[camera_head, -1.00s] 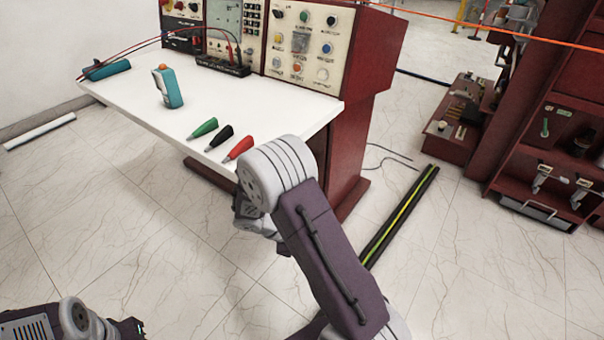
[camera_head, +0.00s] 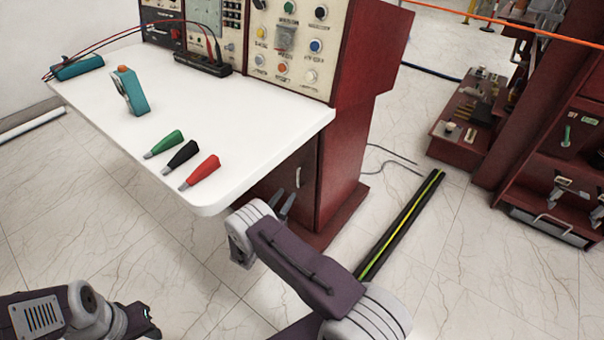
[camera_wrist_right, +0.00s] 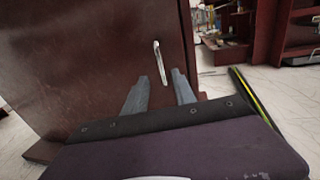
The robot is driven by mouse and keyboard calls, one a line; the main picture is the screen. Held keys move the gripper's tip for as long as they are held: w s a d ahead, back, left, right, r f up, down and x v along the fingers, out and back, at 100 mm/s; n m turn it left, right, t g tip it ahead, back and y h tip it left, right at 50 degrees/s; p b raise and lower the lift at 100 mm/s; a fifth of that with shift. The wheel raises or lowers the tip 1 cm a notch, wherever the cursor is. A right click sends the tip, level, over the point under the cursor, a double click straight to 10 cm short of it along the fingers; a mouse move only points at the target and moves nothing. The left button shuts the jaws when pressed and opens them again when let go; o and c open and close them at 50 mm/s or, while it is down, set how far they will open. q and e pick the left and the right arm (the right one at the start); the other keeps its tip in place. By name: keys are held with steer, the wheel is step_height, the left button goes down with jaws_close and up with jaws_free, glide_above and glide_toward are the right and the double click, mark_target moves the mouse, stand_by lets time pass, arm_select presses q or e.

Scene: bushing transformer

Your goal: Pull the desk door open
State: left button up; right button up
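The desk door (camera_head: 305,195) is a dark red panel under the right end of the white desktop, and it looks shut. Its slim, pale upright handle (camera_head: 298,176) shows clearly in the right wrist view (camera_wrist_right: 160,62), near the panel's right edge. My right gripper (camera_head: 287,194) is below the desktop, in front of the door. In the right wrist view its fingers (camera_wrist_right: 161,76) are spread and empty. The handle shows beyond and between the fingertips, with no contact visible. My left gripper (camera_head: 150,322) is low at the left, away from the door; its fingers are unclear.
The desktop (camera_head: 110,125) overhangs my right gripper and carries green, black and red plugs (camera_head: 181,157) near its front edge. A black and yellow floor strip (camera_head: 400,225) lies right of the desk. Open floor (camera_head: 180,260) lies in front. A red shelf (camera_head: 560,150) stands far right.

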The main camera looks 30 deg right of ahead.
mark_target(298, 179)
steer(key=b+x, duration=0.4)
steer(key=x, duration=0.4)
steer(key=shift+d+f+b, duration=0.1)
steer(key=shift+b, duration=0.2)
steer(key=shift+w+d, duration=0.3)
jaws_close()
stand_by(0.8)
